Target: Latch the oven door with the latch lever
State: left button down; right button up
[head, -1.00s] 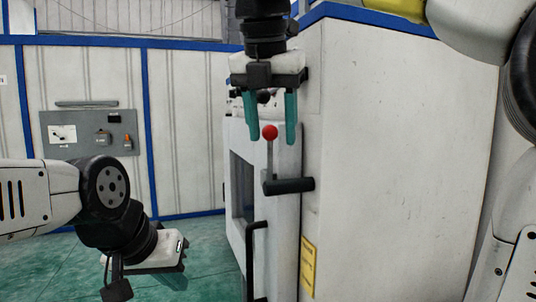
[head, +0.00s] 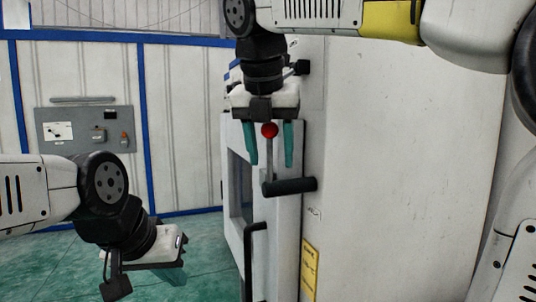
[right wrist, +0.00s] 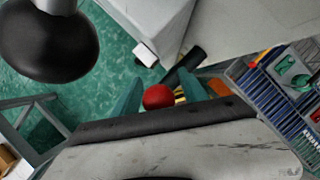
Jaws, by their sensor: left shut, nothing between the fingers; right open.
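The latch lever (head: 268,160) stands upright on the oven's front edge, with a red ball knob (head: 269,130) on top and a dark horizontal pivot bar (head: 290,186) at its foot. My right gripper (head: 270,158) is open and points down, its teal fingers on either side of the lever just below the knob. In the right wrist view the red knob (right wrist: 158,97) shows between the two fingers (right wrist: 168,95). Whether a finger touches it I cannot tell. The oven door (head: 237,200) has a black handle (head: 254,262). My left gripper (head: 165,270) is shut and empty at lower left.
The large white oven cabinet (head: 400,150) fills the right side. A grey control panel (head: 87,129) hangs on the back wall. A blue rack (right wrist: 275,90) shows at the right of the right wrist view. Green floor is clear at lower left.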

jog(key=shift+f, duration=0.2)
jog(key=shift+c, duration=0.4)
grip_shut()
jog(key=shift+w, duration=0.1)
dwell(0.9)
